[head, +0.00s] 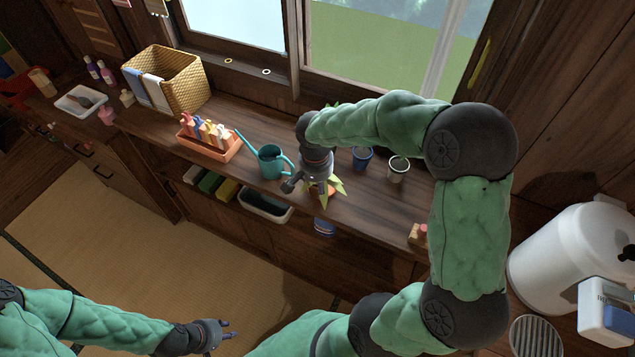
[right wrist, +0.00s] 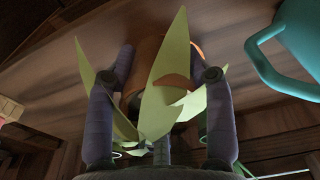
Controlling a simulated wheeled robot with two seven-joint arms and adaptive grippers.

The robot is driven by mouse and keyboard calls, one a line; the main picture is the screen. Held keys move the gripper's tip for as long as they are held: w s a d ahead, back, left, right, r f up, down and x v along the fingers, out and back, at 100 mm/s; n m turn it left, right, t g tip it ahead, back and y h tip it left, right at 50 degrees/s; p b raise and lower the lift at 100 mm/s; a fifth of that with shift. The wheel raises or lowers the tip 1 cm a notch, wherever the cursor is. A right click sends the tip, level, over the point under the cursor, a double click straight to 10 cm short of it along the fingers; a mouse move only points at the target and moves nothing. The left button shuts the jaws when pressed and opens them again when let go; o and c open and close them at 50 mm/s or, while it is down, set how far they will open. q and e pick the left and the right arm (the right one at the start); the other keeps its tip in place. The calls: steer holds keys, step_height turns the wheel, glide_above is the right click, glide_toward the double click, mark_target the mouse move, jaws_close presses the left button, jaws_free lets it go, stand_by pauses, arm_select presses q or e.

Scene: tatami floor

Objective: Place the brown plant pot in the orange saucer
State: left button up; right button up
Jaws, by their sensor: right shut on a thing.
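The brown plant pot (right wrist: 150,57) shows as a brown-orange surface behind pale green pointed leaves (right wrist: 165,75) in the right wrist view. My right gripper (right wrist: 165,90) has its fingers on both sides of it and is shut on it. In the head view my right gripper (head: 312,182) is over the wooden counter, with the leaves (head: 337,187) showing beside it. The gripper and leaves hide most of the pot. My left gripper (head: 230,330) is open and empty, low over the tatami.
A teal watering can (head: 271,161) stands just left of my right gripper. A blue cup (head: 361,158) and a grey cup (head: 398,168) stand to its right. The counter's front edge is close.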

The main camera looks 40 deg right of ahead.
steer(key=o, duration=1.4)
steer(key=shift+c, duration=0.2)
steer(key=shift+r+p, duration=0.55)
steer(key=shift+r, duration=0.05)
step_height(320, 180, up, 12)
steer(key=a+p, duration=0.1)
steer(key=p, duration=0.3)
steer(key=shift+s, duration=0.35)
